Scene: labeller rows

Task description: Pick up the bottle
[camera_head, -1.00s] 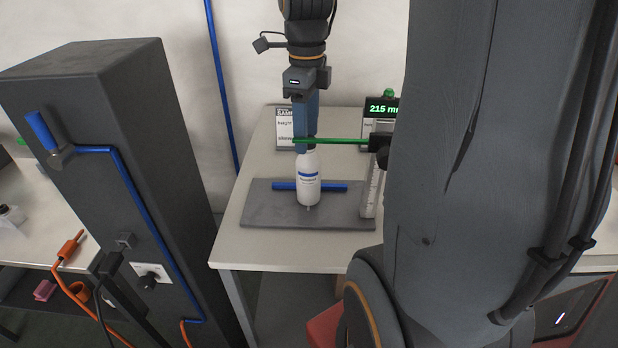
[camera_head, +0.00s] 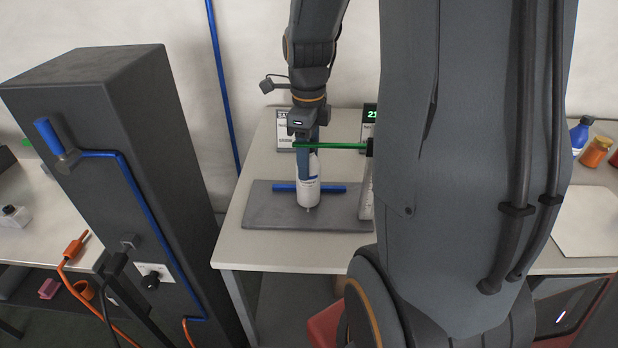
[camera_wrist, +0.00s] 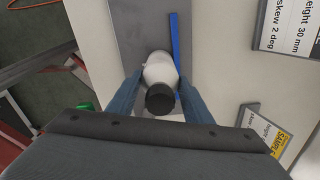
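The white bottle (camera_head: 309,196) with a blue-marked label stands upright on a grey plate (camera_head: 262,212), against a blue bar (camera_head: 334,189). In the wrist view the bottle (camera_wrist: 159,70) is seen from above with its dark cap (camera_wrist: 160,98). My gripper (camera_head: 308,168) points down over it, its blue fingers overlapping the bottle's upper part. In the wrist view my gripper (camera_wrist: 159,82) is open, with one finger on each side of the bottle. A narrow gap shows at the left finger; contact at the right finger I cannot tell.
A green horizontal gauge arm (camera_head: 335,146) reaches close by my gripper from the right. Small sign cards (camera_head: 286,130) stand behind the bottle. A tall dark cabinet (camera_head: 110,130) is left of the table. My arm hides the table's right part.

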